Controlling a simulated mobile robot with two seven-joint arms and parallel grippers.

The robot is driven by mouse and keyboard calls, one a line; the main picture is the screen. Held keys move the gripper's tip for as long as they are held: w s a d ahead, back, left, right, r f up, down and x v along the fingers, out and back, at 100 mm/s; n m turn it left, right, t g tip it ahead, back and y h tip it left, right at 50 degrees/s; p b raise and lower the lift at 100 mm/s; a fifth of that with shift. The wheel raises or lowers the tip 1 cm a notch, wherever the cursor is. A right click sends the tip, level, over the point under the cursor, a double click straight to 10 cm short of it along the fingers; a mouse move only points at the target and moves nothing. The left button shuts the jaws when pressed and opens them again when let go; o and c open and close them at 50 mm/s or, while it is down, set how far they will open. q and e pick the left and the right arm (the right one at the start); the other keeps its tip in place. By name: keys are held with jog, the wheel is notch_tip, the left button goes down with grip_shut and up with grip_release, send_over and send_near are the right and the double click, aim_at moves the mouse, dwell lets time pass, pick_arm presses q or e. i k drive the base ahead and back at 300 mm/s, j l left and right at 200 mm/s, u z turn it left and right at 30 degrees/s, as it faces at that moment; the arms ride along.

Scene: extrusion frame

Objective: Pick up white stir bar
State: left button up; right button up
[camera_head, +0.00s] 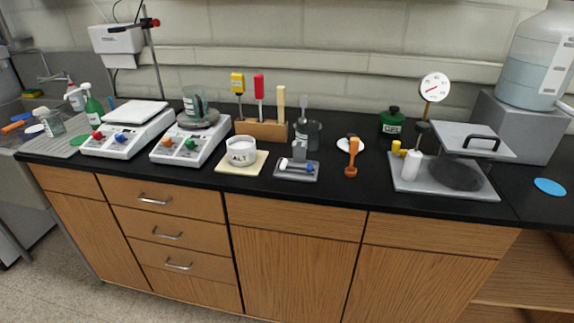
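A small grey tray (297,176) lies on the black bench near its front edge, right of the middle. A slim white piece (291,164), possibly the white stir bar, lies across it, with a small blue piece (310,168) at its right end. I cannot tell whether the two are joined. A small grey block stands at the tray's back, behind the white piece. Neither of my grippers shows in the head view, so I cannot see what either one holds.
Left of the tray, a white ALT dish (241,151) sits on a cream tile. A wooden rack (262,130) and a beaker (309,134) stand behind. Two stirrer plates (190,141) are farther left; a grey apparatus (444,187) is right.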

aim_at(282, 166)
jog(key=i+l, duration=0.15)
jog(key=l, duration=0.3)
jog(key=i+l, duration=0.1)
jog(key=l, duration=0.4)
jog(key=i+l+u, duration=0.1)
jog(key=l, duration=0.35)
jog(key=i+l, duration=0.15)
jog(key=l, duration=0.3)
jog(key=i+l, duration=0.15)
jog(key=l, duration=0.35)
